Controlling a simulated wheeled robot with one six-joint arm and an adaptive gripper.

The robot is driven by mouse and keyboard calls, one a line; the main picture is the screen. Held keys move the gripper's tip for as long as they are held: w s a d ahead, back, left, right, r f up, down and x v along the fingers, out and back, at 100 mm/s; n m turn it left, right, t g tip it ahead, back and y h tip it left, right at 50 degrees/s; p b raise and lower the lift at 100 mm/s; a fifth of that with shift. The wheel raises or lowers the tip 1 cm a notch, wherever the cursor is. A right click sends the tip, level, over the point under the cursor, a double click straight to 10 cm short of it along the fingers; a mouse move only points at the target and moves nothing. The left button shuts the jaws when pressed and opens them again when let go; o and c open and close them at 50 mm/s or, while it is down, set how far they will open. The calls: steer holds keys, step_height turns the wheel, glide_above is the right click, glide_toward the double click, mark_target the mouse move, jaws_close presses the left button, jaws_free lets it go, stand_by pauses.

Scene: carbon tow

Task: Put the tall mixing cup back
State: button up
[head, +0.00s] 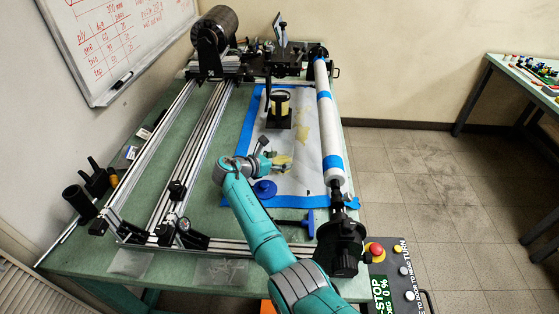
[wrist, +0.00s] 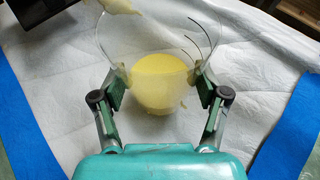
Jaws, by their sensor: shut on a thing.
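A clear cup with yellow resin in its bottom (wrist: 162,90) stands between the fingers of my gripper (wrist: 159,84) in the wrist view. The fingertips press on its walls from both sides. Its wide clear rim points away from my wrist toward the top of the picture. In the head view, my gripper (head: 275,159) is low over the white sheet, and the cup shows only as a small pale yellow shape (head: 284,161). I cannot tell whether its base touches the sheet.
A black holder (head: 279,118) with a yellow-filled container (head: 279,101) stands farther back on the white sheet (head: 304,130), which is edged with blue tape. A blue round item (head: 264,189) lies near my arm. A long white tube (head: 327,120) bounds the right. Rails (head: 190,135) run along the left.

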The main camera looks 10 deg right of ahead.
mark_target(274, 161)
steer(key=o, duration=1.4)
steer(key=v, duration=0.7)
steer(key=shift+s+a+r, duration=0.1)
steer(key=shift+a+r, duration=0.05)
steer(key=shift+a, duration=0.05)
